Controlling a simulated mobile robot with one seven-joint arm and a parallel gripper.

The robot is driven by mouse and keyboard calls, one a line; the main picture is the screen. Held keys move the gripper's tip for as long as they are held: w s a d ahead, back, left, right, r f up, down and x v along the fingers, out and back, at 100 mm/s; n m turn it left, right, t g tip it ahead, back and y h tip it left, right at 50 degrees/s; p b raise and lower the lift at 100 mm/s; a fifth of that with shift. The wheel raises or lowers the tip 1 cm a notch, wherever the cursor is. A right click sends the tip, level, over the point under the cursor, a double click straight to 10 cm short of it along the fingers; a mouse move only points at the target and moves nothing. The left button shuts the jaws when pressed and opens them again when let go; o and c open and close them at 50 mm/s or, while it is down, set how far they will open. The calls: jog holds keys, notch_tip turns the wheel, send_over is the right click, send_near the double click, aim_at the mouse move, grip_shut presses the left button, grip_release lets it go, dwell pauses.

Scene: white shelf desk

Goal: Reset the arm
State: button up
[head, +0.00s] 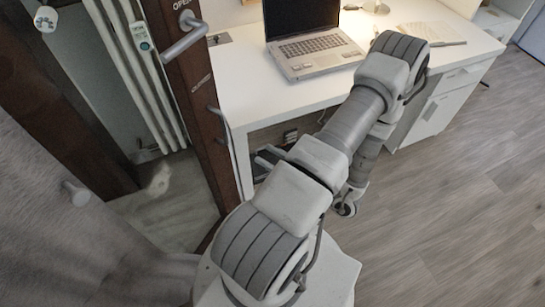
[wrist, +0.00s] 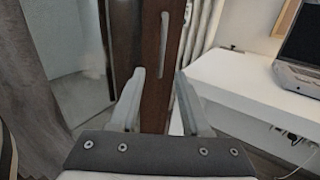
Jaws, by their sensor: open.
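My gripper (wrist: 158,88) is in the wrist view with its two fingers spread apart and nothing between them. It faces the edge of a dark brown door (wrist: 152,60), which stands beyond the fingers. In the head view my arm reaches out over the floor to the right and folds back toward the desk. A part of my gripper (head: 266,160) shows at the desk's front edge, partly hidden behind my arm.
The white desk (head: 245,85) holds an open laptop (head: 318,60). The brown door (head: 205,110) with a metal handle (head: 185,38) stands left of the desk. A radiator (head: 140,70) is behind it. A grey curtain (wrist: 35,70) hangs left. The wooden floor (head: 450,220) at right is clear.

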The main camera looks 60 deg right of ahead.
jog(key=shift+s, duration=0.4)
dwell(0.3)
